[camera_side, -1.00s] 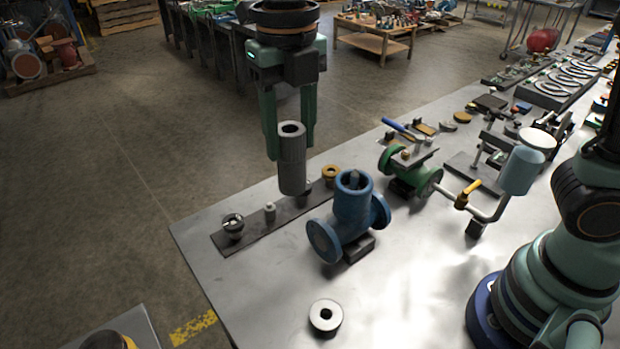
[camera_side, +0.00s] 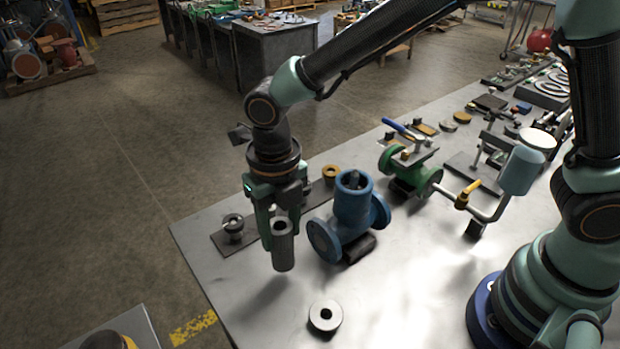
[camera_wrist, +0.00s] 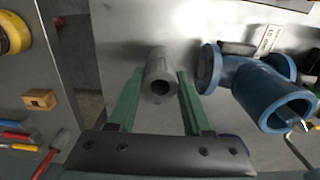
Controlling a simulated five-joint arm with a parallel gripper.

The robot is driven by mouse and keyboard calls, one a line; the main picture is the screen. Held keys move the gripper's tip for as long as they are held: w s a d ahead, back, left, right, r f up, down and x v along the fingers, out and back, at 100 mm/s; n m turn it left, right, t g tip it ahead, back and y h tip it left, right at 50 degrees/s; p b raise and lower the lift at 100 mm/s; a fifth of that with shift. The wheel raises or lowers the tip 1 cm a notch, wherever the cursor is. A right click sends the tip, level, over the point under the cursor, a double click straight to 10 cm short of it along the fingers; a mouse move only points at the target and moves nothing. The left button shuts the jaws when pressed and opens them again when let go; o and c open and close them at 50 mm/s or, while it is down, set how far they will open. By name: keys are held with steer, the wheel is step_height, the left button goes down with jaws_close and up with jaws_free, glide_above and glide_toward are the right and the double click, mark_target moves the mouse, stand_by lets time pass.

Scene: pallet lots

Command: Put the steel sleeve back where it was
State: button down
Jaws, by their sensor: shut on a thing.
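The steel sleeve (camera_side: 282,250) is a grey hollow cylinder held upright between the green fingers of my gripper (camera_side: 281,226). It hangs above the table, left of the blue valve body (camera_side: 352,213). In the wrist view the sleeve (camera_wrist: 160,78) sits between the two fingertips of my gripper (camera_wrist: 160,85), with its open end towards the camera. The blue valve (camera_wrist: 258,85) is to its right there. A dark strip (camera_side: 226,242) with small parts lies behind my gripper, which hides part of it.
A pale ring (camera_side: 325,316) lies on the table in front of the sleeve. A green valve (camera_side: 408,172) stands to the right, near a bent pipe with a blue cylinder (camera_side: 521,170). Bare table (camera_side: 238,290) lies at the front left, by its edge.

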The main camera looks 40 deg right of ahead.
steer(key=shift+f, duration=2.15)
steer(key=shift+f, duration=0.15)
steer(key=shift+c, duration=1.7)
jaws_free()
